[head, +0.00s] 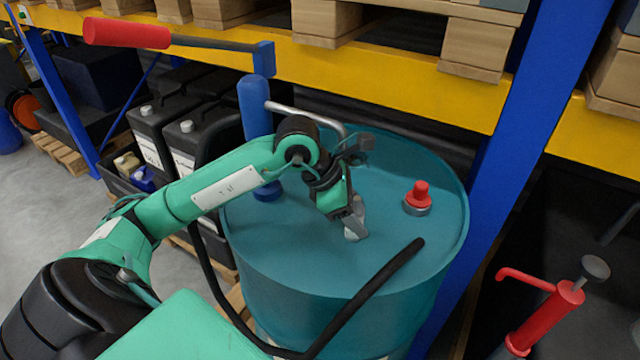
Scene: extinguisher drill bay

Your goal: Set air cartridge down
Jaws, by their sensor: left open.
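My left gripper (355,226) is open, low over the top of the teal drum (300,265). Its fingers point down, and I cannot tell whether they touch the lid. A small red piece with a grey ring base (417,198) stands upright on the lid, to the right of the gripper and apart from it. It may be the air cartridge, but I cannot tell for sure. I make out nothing held between the fingers. My right gripper is out of view.
A blue hand pump with a red handle (127,34) rises from the drum's left side. A black hose (365,297) crosses its front. A red pump (545,315) stands at the lower right. A blue rack post (535,130) is close behind. The lid's front is mostly bare.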

